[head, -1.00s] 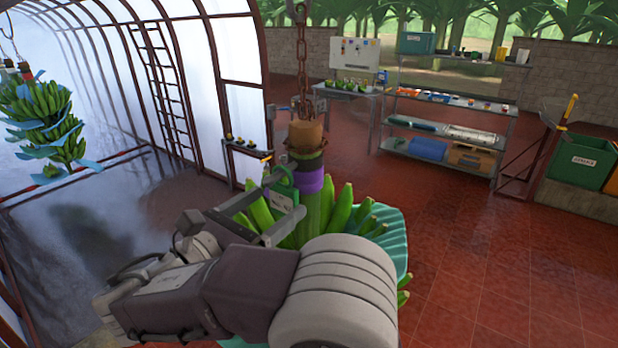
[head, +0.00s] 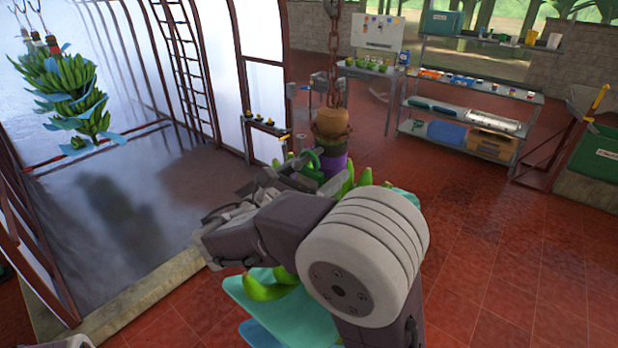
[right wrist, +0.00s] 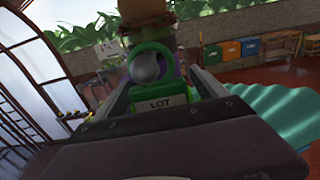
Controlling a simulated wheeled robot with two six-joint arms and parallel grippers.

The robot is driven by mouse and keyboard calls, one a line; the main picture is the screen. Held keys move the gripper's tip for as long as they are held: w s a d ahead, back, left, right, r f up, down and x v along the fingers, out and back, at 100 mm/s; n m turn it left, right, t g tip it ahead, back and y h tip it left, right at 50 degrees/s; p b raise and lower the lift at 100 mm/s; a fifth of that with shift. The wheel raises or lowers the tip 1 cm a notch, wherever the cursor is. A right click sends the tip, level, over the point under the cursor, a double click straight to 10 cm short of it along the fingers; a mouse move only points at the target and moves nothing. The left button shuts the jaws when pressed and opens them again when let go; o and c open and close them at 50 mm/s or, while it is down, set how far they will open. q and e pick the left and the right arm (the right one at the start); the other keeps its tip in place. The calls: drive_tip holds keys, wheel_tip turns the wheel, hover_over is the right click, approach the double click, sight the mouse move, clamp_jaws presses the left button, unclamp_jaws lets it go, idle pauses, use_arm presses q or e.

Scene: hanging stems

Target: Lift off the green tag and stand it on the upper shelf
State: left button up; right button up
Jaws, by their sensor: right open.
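The green tag (right wrist: 160,105), with a pale "LOT" label and a green loop above it, hangs at the purple-banded stem in the right wrist view. In the head view a bit of its green (head: 314,158) shows beside the stem (head: 332,166). My right gripper (right wrist: 163,88) is open, with one finger on each side of the tag. I cannot tell whether the fingers touch it. In the head view my right arm hides much of the gripper (head: 292,170). A shelving unit with an upper shelf (head: 480,40) stands at the back right.
The stem hangs from a chain (head: 334,60) and carries green bananas (head: 268,286) with blue-green sheeting (head: 290,312). A small rack (head: 262,128) stands near the greenhouse wall. Another banana bunch (head: 72,95) hangs at the left. Red tiled floor at the right is clear.

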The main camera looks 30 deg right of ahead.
drive_tip(key=shift+d, duration=0.15)
drive_tip(key=c, duration=1.4)
drive_tip(key=shift+b, duration=0.4)
drive_tip(key=shift+a+r, duration=0.2)
drive_tip(key=shift+a, duration=0.25)
drive_tip(key=p+v, duration=0.6)
drive_tip(key=v, duration=1.1)
drive_tip(key=shift+s, duration=0.25)
drive_tip(key=shift+a+r, duration=0.1)
